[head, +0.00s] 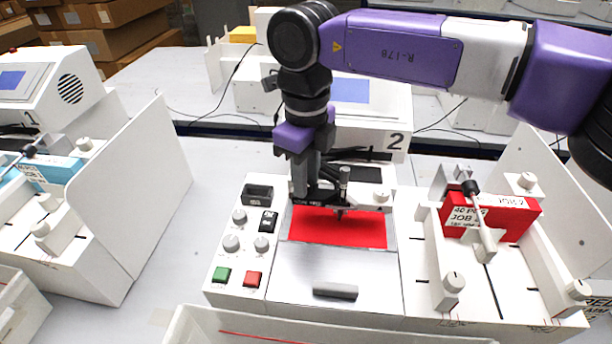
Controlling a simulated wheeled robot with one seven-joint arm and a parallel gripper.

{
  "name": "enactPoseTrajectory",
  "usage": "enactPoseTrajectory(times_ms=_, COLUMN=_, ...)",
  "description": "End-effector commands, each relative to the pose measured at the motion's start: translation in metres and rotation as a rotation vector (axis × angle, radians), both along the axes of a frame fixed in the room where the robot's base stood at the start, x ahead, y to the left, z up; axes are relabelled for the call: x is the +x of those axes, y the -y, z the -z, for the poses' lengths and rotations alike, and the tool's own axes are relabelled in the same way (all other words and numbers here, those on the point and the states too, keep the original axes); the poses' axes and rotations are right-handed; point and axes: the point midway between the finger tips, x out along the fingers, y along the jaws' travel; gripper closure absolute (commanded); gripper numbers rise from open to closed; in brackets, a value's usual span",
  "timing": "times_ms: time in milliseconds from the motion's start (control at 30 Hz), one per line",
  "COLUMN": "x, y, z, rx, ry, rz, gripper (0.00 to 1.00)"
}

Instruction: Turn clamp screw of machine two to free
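Machine two (397,143), a white pen plotter marked "2", stands in the middle. Its pen carriage hangs over a red sheet (340,228) on the bed. A small upright metal pen or screw (344,182) shows on the carriage, with a dark tip below it near the sheet. I cannot tell for sure which part is the clamp screw. My gripper (312,192) points down at the carriage, just left of that upright part. Its fingertips merge with the dark carriage parts, so contact and finger opening are unclear.
A control panel with grey knobs (231,243), a green button (222,275) and a red button (253,279) lies left of the bed. A red job box (503,215) sits in the right tray. Machine one's white side panel (140,200) stands at left. A white tray edge (190,330) is in front.

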Motion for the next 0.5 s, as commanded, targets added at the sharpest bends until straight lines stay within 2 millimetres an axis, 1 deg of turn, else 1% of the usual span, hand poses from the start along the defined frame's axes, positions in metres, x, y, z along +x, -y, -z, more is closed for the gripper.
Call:
enactPoseTrajectory(times_ms=33, x=0.0009, y=-0.0004, z=-0.0013, rx=0.002, ry=0.003, rz=0.000, gripper=0.65)
enactPoseTrajectory(times_ms=100, x=0.0007, y=-0.0002, z=-0.0012, rx=0.001, ry=0.003, rz=0.000, gripper=0.53)
enactPoseTrajectory(times_ms=367, x=0.0001, y=0.0000, z=-0.0004, rx=0.000, ry=0.000, rz=0.001, gripper=0.53)
enactPoseTrajectory(times_ms=500, x=0.0005, y=-0.0002, z=-0.0064, rx=0.000, ry=0.001, rz=0.001, gripper=0.53)
